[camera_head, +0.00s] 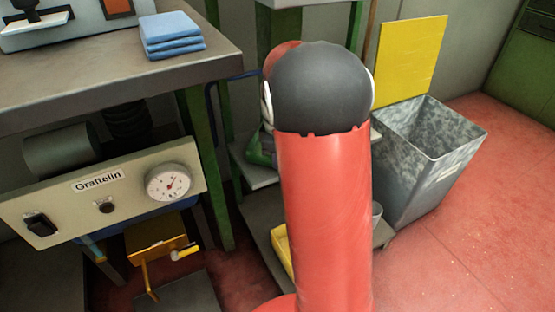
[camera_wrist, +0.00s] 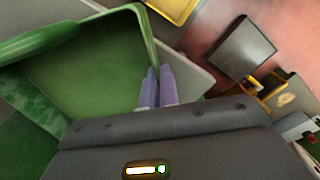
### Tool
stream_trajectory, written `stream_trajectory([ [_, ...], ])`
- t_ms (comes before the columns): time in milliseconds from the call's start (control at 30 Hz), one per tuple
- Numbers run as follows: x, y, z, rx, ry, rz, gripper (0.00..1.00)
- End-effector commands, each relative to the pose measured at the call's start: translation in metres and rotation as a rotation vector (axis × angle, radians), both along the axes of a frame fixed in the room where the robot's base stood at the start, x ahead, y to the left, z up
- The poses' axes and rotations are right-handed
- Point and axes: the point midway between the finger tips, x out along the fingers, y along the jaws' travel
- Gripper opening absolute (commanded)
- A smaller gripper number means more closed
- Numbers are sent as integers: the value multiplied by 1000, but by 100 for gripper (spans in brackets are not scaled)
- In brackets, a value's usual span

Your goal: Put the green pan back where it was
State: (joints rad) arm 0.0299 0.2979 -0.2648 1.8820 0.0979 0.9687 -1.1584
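The green pan (camera_wrist: 95,75) fills the upper left of the wrist view, a shallow tray with raised walls. My gripper's two purple-grey fingers (camera_wrist: 157,86) are close together at the pan's right wall, one on each side of its rim, and look shut on it. A pale grey shelf (camera_wrist: 185,72) shows just beyond the pan; whether the pan touches it I cannot tell. In the head view, a green piece (camera_head: 261,150), possibly the pan, shows at the shelf beside my red arm. My arm hides my gripper there.
A yellow tray (camera_head: 281,246) lies on the lower shelf. A grey metal bin (camera_head: 428,160) stands right, with a yellow panel (camera_head: 411,55) behind it. A workbench (camera_head: 100,75) with folded blue cloths (camera_head: 171,35) and a dial machine (camera_head: 110,190) are left. Red floor is open at right.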

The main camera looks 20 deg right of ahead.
Motion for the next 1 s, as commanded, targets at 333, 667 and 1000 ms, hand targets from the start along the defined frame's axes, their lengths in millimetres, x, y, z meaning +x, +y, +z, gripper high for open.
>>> stream_trajectory([
  [333, 0, 0, -3, 0, 0, 0, 16],
  [667, 0, 0, -2, 0, 0, 0, 24],
  [1000, 0, 0, 45, 1, -2, 1, 24],
])
